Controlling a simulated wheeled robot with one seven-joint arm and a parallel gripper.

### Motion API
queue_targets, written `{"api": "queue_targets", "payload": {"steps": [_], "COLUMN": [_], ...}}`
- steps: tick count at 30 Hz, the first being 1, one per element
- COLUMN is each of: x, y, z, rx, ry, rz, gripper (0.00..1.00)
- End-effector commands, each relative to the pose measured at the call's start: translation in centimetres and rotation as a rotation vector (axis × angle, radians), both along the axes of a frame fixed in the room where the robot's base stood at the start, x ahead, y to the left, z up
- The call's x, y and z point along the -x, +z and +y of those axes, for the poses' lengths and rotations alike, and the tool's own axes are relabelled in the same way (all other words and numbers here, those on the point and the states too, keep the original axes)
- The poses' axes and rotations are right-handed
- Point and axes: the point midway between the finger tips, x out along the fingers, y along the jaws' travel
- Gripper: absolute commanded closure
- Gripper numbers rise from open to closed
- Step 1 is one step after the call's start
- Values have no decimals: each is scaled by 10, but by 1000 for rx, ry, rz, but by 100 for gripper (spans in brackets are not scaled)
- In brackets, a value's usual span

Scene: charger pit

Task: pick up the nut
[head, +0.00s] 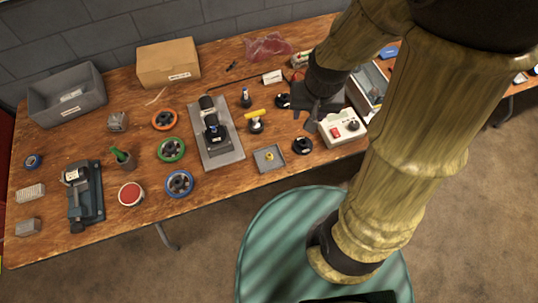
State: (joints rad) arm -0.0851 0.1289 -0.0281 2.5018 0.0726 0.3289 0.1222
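A small brass-yellow piece, which looks like the nut (269,156), lies in a shallow grey square tray (260,166) near the front edge of the table. It is too small to make out its shape. My gripper (304,121) is dark and hangs over the table, to the right of and behind the tray, apart from the nut. Its two fingers look spread, with nothing seen between them.
A black round part (302,145) sits right of the tray, and a white box with a red switch (341,129) beyond it. A yellow-handled part (256,120) stands behind the tray. A grey plate with a black device (229,155) lies to its left.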

Motion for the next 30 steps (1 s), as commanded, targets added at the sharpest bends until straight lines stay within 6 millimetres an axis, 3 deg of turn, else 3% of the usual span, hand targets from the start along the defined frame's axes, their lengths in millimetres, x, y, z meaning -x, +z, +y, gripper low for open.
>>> {"api": "queue_targets", "payload": {"steps": [7,15,30], "x": [-31,-42,-42], "y": [-51,-106,-119], "z": [50,90,94], "rx": [-44,-22,-17], "ry": [-257,-494,-530], "rz": [117,182,187], "gripper": [55,55,55]}}
